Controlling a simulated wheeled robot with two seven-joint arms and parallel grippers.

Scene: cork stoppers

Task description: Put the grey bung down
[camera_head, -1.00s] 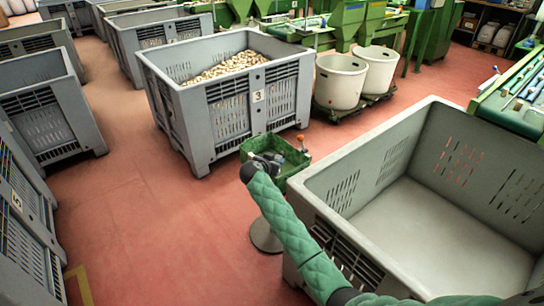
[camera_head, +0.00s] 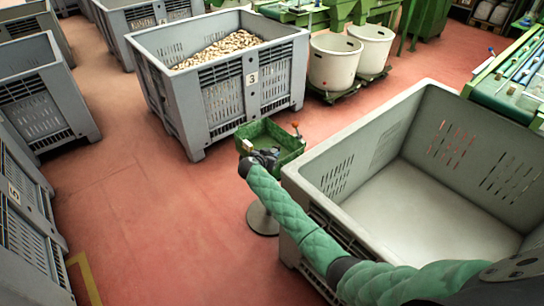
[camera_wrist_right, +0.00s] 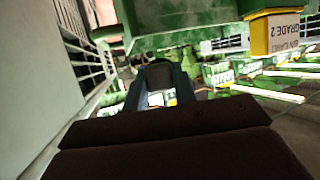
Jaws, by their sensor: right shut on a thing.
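My right gripper (camera_head: 266,158) is at the near side of a small green tray (camera_head: 291,150) on a stand. In the right wrist view, the two dark fingers (camera_wrist_right: 160,88) are shut on the grey bung (camera_wrist_right: 160,74), a small dark grey block shape between their tips. In the head view the bung is too small and dark to make out. I cannot tell from these views whether the bung touches anything below it. My left gripper is not in view.
A large grey bin (camera_head: 305,190) stands close beside my right arm; its visible floor is bare. Bin 3 (camera_head: 215,105), holding corks, stands behind the tray. White tubs (camera_head: 335,65) stand at the back. Red floor is clear at left.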

